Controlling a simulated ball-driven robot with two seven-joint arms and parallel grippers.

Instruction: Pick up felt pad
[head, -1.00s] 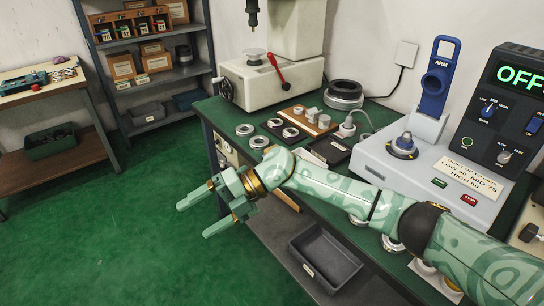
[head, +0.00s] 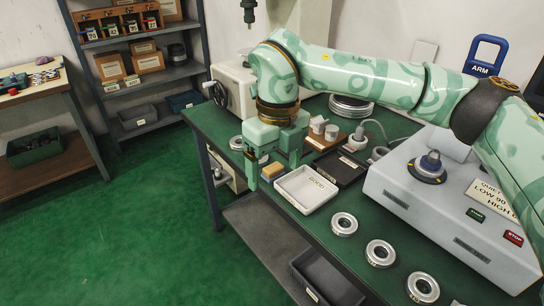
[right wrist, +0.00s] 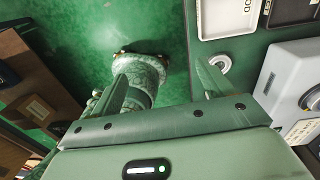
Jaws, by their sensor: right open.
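A small orange-tan block (head: 272,172), which may be the felt pad, lies on the green bench top beside the white tray. I cannot be sure that it is the pad. My right gripper (head: 273,163) points down at the bench's left edge, its fingers spread and nothing held between them. In the head view the block shows between and just below the fingers; how far above it they are is hard to tell. In the right wrist view the open fingers (right wrist: 165,88) show, but the block does not. My left gripper is not in view.
The white tray (head: 307,187) and a dark tray (head: 343,168) lie just right of the gripper. Several bearing rings (head: 344,224) line the bench front. The grey tester (head: 400,190) stands at right. A grey bin (head: 327,280) sits below the bench.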

